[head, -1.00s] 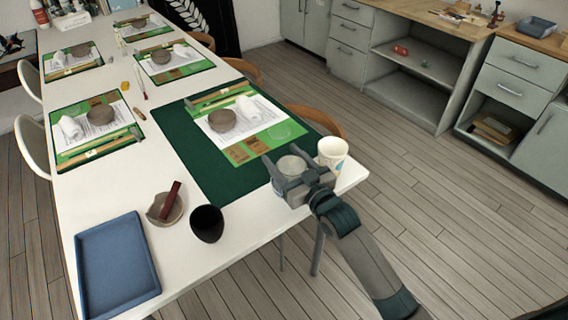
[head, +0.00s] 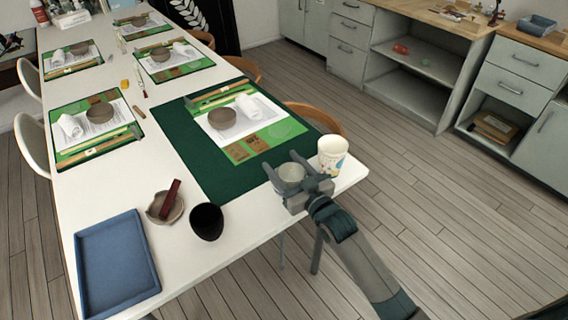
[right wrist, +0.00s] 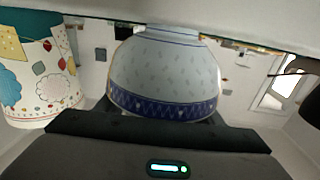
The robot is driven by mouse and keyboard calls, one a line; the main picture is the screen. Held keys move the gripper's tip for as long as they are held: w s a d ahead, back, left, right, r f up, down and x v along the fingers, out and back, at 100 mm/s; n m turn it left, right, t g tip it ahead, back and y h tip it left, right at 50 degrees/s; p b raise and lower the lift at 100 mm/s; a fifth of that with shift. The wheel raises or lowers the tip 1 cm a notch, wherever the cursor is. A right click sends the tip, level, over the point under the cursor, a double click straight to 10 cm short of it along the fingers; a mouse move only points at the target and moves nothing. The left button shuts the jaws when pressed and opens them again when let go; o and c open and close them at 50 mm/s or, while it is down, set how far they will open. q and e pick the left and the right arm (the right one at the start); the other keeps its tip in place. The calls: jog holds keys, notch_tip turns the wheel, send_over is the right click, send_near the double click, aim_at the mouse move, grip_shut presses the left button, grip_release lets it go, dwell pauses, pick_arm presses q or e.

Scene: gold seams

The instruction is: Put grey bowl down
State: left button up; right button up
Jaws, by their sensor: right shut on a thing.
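My right gripper (head: 284,163) is shut on a small pale grey bowl (head: 291,173) at the near right corner of the white table (head: 172,165). In the right wrist view the bowl (right wrist: 165,72) shows a dark blue patterned band at its rim. The picture looks upside down there, so the bowl seems upright, foot towards the tabletop. I cannot tell whether its foot touches the surface. The bowl is by the front right corner of the dark green mat (head: 222,180). My left gripper is not in view.
A patterned paper cup (head: 332,155) stands just right of the bowl; it also shows in the right wrist view (right wrist: 38,85). A black cup (head: 206,222), a small bowl with a dark red stick (head: 166,206) and a blue tray (head: 117,265) stand left. Bare table lies between.

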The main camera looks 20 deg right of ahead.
jog(key=o, duration=1.1)
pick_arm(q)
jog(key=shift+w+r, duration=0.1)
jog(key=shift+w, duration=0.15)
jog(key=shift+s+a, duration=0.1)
pick_arm(e)
jog(key=shift+r, duration=0.1)
jog(key=shift+r, duration=0.65)
jog(key=v, duration=1)
jog(key=shift+s+d+f+b, duration=0.1)
jog(key=shift+s+f+b, duration=0.15)
jog(key=shift+s+b, duration=0.05)
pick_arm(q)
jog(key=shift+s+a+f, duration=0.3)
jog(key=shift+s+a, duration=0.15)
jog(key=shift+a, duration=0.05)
pick_arm(e)
jog(key=shift+s+d+r, duration=0.1)
jog(key=shift+s+d, duration=0.1)
jog(key=shift+s, duration=0.45)
